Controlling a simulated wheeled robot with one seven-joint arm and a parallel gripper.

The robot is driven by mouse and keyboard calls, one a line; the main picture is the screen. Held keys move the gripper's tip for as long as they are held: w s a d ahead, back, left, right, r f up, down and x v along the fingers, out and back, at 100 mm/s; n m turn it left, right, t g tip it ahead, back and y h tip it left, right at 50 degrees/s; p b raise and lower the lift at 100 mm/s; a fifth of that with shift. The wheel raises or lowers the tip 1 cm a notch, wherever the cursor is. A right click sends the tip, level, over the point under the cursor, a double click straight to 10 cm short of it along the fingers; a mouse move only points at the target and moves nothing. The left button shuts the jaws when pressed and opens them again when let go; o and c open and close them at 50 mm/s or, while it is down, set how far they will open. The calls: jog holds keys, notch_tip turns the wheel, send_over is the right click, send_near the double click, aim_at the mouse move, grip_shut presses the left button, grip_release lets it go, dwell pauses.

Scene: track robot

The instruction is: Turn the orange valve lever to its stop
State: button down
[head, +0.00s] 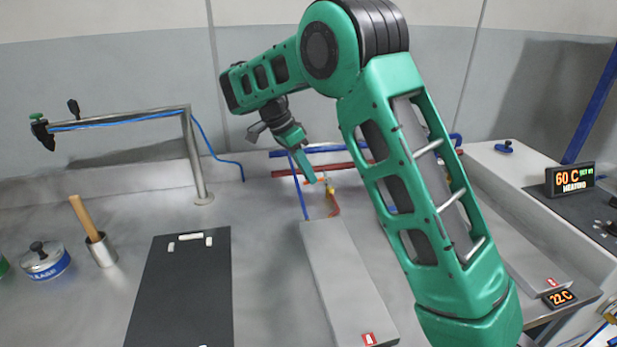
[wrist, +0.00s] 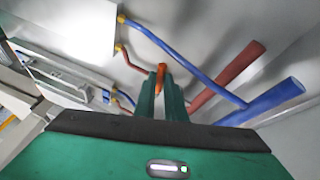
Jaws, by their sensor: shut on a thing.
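The orange valve lever (head: 316,182) is small in the head view, at the far side of the bench near the pipes. My gripper (head: 309,179) reaches down to it from the upper left. In the wrist view the lever (wrist: 161,73) stands between the two green fingers of my gripper (wrist: 161,90). The fingers are shut on it, and only its upper end shows. A small brass-coloured fitting (head: 330,190) sits just right of the lever. The valve body under the fingers is mostly hidden.
Red (head: 290,172) and blue (head: 312,150) pipes run along the bench's back. A grey block marked A (head: 340,280) and a dark board (head: 180,290) lie in front. A metal post (head: 196,165) stands left. A display (head: 570,179) reads 60 C, heating; another (head: 560,298) reads 22 C.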

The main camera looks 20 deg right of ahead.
jog(key=shift+w+a+r+m+g, duration=0.15)
jog(key=shift+w+m+g, duration=0.15)
jog(key=shift+w+m, duration=0.5)
jog(key=c, duration=1.8)
grip_release()
jog(key=shift+d+v, duration=0.2)
jog(key=shift+v, duration=5.15)
